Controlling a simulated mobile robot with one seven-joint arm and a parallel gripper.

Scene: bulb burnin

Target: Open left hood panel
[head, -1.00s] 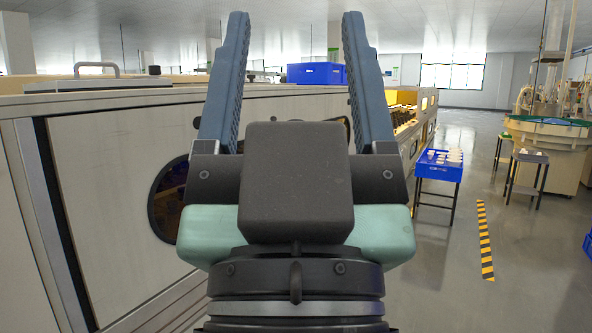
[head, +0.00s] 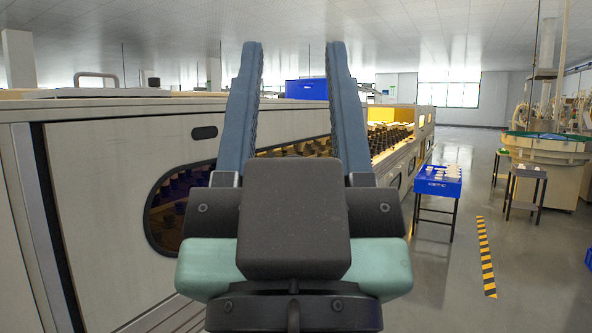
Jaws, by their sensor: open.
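The hood panel (head: 108,178) is a pale panel on the side of the long machine at left. It has a dark rounded window (head: 178,212) and a small dark slot (head: 204,132) near its upper right. The panel looks closed, with a dark gap along its left edge. My gripper (head: 293,52) is in the centre of the view with two blue-grey fingers apart and nothing between them. It is in front of the machine and hides part of the panel's right side and the window's right end. I cannot tell whether it touches the panel.
A metal handle (head: 97,77) stands on the machine's top at left. Beyond, the machine's open section shows rows of dark sockets (head: 392,137). A blue bin (head: 438,180) on a stand is to the right. A striped floor strip (head: 486,255) lies on clear grey floor.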

